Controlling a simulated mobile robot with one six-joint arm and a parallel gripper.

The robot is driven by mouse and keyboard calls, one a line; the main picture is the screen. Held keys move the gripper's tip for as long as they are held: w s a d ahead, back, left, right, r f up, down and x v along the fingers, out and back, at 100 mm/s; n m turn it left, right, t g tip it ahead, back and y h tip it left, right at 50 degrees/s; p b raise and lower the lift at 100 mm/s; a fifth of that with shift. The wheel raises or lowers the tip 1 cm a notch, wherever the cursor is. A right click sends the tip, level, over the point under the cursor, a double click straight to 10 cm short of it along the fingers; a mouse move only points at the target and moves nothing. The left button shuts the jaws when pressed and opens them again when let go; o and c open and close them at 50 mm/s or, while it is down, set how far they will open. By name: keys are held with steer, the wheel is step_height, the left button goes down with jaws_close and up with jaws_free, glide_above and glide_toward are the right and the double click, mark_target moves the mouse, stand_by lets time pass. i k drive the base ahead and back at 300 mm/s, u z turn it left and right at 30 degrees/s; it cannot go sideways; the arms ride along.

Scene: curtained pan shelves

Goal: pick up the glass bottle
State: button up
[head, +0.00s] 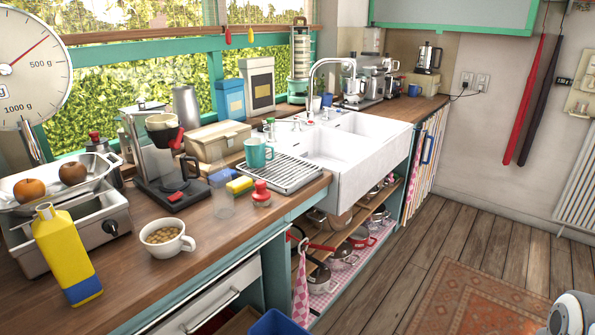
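A clear, see-through upright vessel (223,203), which looks like the glass bottle, stands on the wooden counter in the head view. It is left of the red-knobbed brush and in front of the blue and yellow sponges. Its outline is faint against the wood, and its top blends with the blue sponge behind. I cannot make out its neck clearly. My gripper is not recognisable in this view.
A coffee maker (165,170) stands close behind left, a mug of cereal (166,238) nearer left. The yellow sponge (240,185), red-knobbed brush (262,193) and dish rack (287,173) crowd the right. A yellow bottle (67,255) stands front left. The wooden floor (480,220) is open.

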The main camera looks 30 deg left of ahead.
mark_target(219, 174)
steer(key=u, duration=0.85)
steer(key=i, duration=1.25)
steer(key=u, duration=0.9)
steer(key=k, duration=0.7)
steer(key=u, duration=0.2)
steer(key=i, duration=0.75)
steer(key=z, duration=0.1)
